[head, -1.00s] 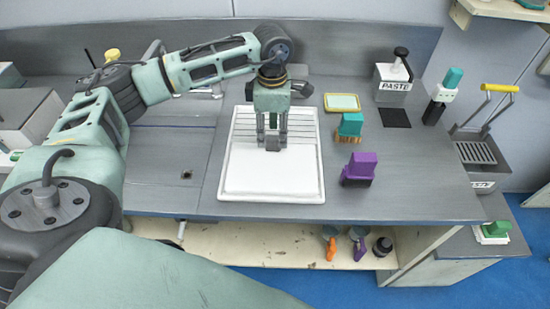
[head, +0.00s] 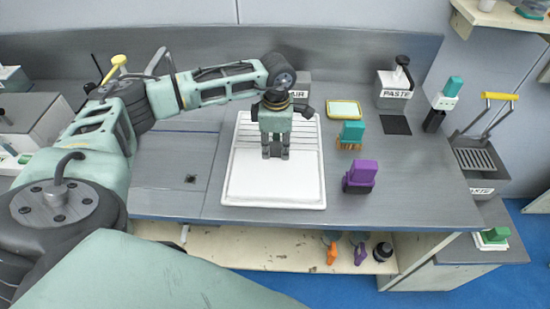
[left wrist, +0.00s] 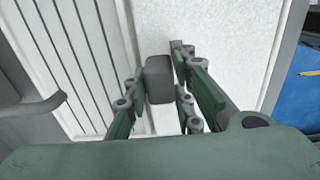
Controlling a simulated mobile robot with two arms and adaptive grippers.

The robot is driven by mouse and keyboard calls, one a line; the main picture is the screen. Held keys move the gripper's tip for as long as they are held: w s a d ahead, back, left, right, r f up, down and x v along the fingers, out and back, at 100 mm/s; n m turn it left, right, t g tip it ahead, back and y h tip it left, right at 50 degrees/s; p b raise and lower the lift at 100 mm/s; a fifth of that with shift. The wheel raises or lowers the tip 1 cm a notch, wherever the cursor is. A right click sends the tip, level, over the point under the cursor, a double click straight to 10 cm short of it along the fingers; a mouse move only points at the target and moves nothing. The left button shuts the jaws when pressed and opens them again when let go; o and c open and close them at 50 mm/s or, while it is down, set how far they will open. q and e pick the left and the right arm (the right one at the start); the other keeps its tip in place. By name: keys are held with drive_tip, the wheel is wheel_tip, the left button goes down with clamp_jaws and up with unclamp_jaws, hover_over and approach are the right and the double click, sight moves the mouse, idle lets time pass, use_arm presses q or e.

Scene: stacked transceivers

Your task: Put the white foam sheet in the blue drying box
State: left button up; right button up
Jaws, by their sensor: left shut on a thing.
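The white foam sheet (head: 275,188) is a flat, pale, smooth-looking piece in the front part of a white tray (head: 228,180) with a ribbed back part. In the left wrist view the sheet (left wrist: 235,50) looks grainy, beside the tray's ribs. I cannot tell whether the sheet is lifted. I cannot make out a blue drying box. My right gripper is not in view.
A box marked PASTE (head: 394,92) stands behind. A bin (head: 482,170) is at the right end. The bench left of the tray is mostly bare.

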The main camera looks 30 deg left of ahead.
use_arm(q)
clamp_jaws()
drive_tip(key=shift+r, duration=0.15)
wheel_tip(320, 180, up, 10)
drive_tip(key=b, duration=0.2)
drive_tip(key=shift+b, duration=0.3)
drive_tip(key=s+d+f+m, duration=0.1)
drive_tip(key=s+d+m, duration=1.2)
drive_tip(key=m, duration=1.1)
drive_tip(key=shift+s+d, duration=0.2)
drive_tip(key=shift+s, duration=0.75)
drive_tip(key=shift+f, duration=0.15)
